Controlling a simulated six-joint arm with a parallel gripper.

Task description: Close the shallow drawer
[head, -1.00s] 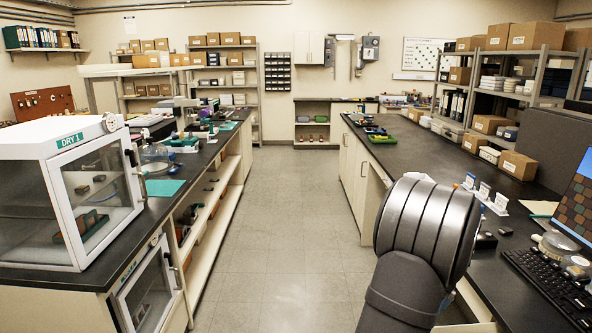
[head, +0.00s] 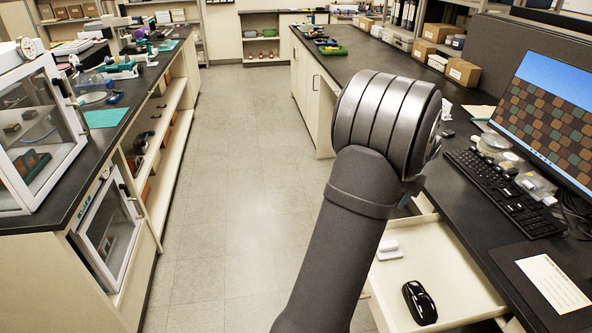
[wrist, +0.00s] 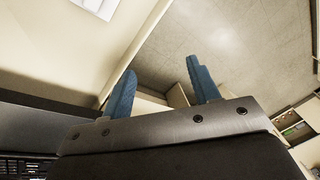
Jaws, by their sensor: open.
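The shallow drawer (head: 452,262) stands pulled out below the right bench, cream-coloured and open. A black mouse-shaped object (head: 419,302) and a small white object (head: 389,250) lie in it. In the wrist view, a broad cream surface with a long rim (wrist: 143,58), apparently the drawer, fills the upper left. My gripper (wrist: 161,84) is open and empty, its two blue fingers apart. The left finger appears close to the rim; I cannot tell whether it touches. In the head view my arm mostly hides the gripper near the drawer's far end.
The right bench (head: 484,208) overhangs the drawer and carries a keyboard (head: 505,188), a monitor (head: 548,120) and a dark pad with paper (head: 553,283). The floor aisle (head: 235,200) is clear. A glass-fronted cabinet (head: 108,232) stands at the left.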

